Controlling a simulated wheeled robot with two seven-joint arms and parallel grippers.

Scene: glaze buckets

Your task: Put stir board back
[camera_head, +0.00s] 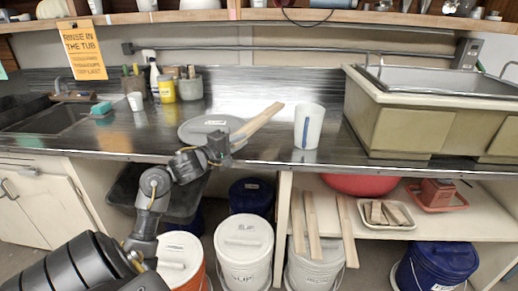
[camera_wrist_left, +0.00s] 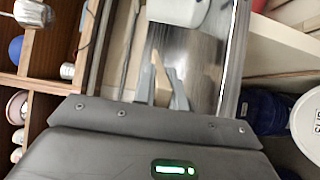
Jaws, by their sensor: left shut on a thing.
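My left gripper (camera_head: 228,143) is shut on a pale wooden stir board (camera_head: 258,122) and holds it above the dark metal counter (camera_head: 345,150). The board slants up to the right, its far end pointing toward the white cup. In the left wrist view the board (camera_wrist_left: 159,72) stands out between the two grey fingers (camera_wrist_left: 162,92). My right gripper is not in view.
A white cup (camera_head: 308,127) stands right of the board's tip. A grey round lid (camera_head: 190,131) lies behind the gripper. A large tub (camera_head: 405,128) fills the counter's right side. Below are a white lidded bucket (camera_head: 243,238) and a blue bucket (camera_head: 440,262).

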